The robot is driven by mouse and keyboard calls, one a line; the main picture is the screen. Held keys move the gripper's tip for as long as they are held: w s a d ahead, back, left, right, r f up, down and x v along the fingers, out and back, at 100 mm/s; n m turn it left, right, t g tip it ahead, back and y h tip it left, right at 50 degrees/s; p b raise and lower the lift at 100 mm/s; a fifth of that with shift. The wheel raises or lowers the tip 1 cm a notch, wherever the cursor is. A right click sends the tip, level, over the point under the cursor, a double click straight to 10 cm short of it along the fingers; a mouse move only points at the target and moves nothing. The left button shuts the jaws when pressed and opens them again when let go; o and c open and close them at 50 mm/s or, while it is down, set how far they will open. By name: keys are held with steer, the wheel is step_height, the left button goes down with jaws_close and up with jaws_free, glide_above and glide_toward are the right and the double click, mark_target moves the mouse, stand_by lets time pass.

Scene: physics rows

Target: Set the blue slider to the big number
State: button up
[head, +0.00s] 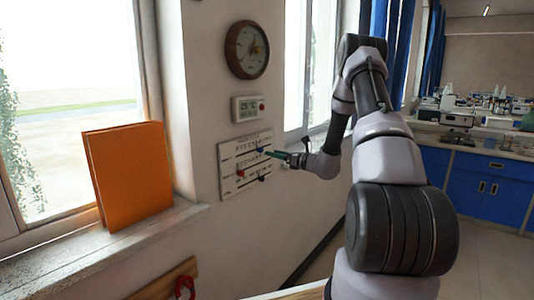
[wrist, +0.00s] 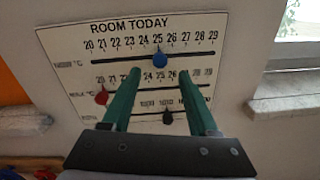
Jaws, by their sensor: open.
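The white panel (head: 228,176) titled ROOM TODAY hangs on the wall; it fills much of the wrist view (wrist: 60,42). The blue slider (wrist: 159,59) sits on the top track, its tip under about 25 on a 20 to 29 scale. It also shows small in the head view (head: 260,150). My gripper (wrist: 160,72) is open, its two green fingers apart at the panel, tips just below and either side of the blue slider. In the head view my gripper (head: 277,154) reaches the panel from the right. Contact with the slider cannot be told.
A digital display (head: 248,108) above the panel has a large number, apparently 25, too small to be sure. A round dial (head: 247,50) hangs above it. A red slider (wrist: 101,97) and a dark slider (wrist: 168,117) sit on lower tracks. An orange binder (head: 128,172) stands on the sill.

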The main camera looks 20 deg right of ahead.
steer(key=shift+v, duration=2.15)
steer(key=s+a+r+n+g+y, duration=0.2)
steer(key=s+a+r+n+g, duration=0.8)
steer(key=s+a+r+n, duration=0.55)
steer(key=s+d+r+n+h, duration=0.1)
steer(key=s+r+n+h, duration=0.1)
steer(key=s, duration=0.5)
steer(key=s+d+r+n+t+h, duration=0.1)
steer(key=s+d+r+n+h, duration=0.1)
steer(key=s, duration=0.6)
steer(key=s+d+r+n+t+h, duration=0.1)
steer(key=s+d+r+n+h, duration=0.1)
steer(key=s+n+h, duration=0.4)
steer(key=shift+s+d+r+n, duration=0.2)
steer(key=shift+s+r+n, duration=0.55)
steer(key=shift+s+r, duration=0.15)
